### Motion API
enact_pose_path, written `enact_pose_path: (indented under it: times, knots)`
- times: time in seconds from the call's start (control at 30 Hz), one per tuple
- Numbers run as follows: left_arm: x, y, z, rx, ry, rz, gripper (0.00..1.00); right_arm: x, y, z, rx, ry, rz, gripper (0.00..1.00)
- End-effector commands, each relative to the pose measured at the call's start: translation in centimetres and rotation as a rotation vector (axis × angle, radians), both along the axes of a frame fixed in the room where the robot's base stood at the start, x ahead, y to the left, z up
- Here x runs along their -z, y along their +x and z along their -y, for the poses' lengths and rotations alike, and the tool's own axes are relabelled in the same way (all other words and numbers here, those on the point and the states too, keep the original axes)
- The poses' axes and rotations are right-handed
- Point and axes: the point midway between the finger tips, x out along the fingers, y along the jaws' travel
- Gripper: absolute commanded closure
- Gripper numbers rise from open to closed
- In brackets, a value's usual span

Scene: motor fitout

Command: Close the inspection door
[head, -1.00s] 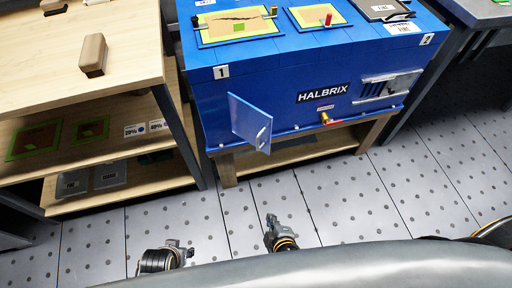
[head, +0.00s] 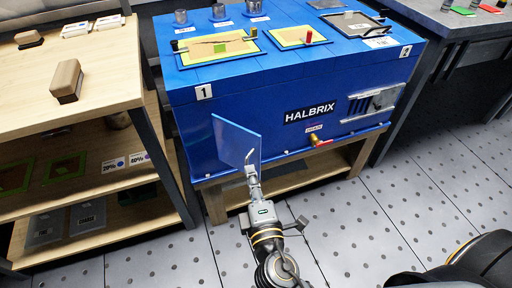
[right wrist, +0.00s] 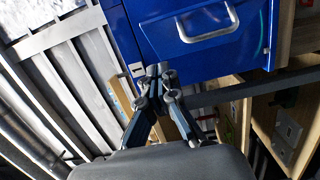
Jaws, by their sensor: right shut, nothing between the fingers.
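The inspection door (head: 235,138) is a blue panel standing open, swung out from the front of the blue Halbrix cabinet (head: 270,105) near its left side. A silver handle (head: 249,157) is on the door. In the right wrist view the door (right wrist: 165,40) and its handle (right wrist: 207,28) show large beyond the fingers. My right gripper (head: 251,173) is shut and empty, close to the door's lower outer corner, just below the handle. Its fingers also show in the right wrist view (right wrist: 163,82). I cannot tell whether they touch the door. My left gripper is out of view.
A wooden shelf unit (head: 95,100) stands left of the cabinet, with a brown block (head: 67,80) on top. A brass valve with a red handle (head: 318,140) sticks out of the cabinet front. A grey table (head: 455,20) stands at right. The floor (head: 400,210) in front is clear.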

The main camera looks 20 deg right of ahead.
Motion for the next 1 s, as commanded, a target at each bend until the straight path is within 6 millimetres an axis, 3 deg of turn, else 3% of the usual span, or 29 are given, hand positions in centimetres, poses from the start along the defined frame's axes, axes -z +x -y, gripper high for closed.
enact_pose_path:
  times: [0.1,0.2,0.4,0.6,1.0]
  knots:
    - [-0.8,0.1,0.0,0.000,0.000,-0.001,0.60,-0.4,2.8,0.3,0.000,0.000,0.003,1.00]
    - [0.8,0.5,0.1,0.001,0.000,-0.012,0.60,-0.3,4.8,0.5,0.000,-0.001,0.002,1.00]
    - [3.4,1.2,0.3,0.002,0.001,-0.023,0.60,-0.1,6.3,2.7,-0.001,-0.003,0.000,1.00]
    - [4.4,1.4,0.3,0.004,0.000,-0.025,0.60,0.0,6.9,3.5,-0.001,-0.001,-0.001,1.00]
    - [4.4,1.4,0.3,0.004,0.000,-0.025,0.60,0.1,7.0,3.6,-0.004,-0.001,-0.001,1.00]
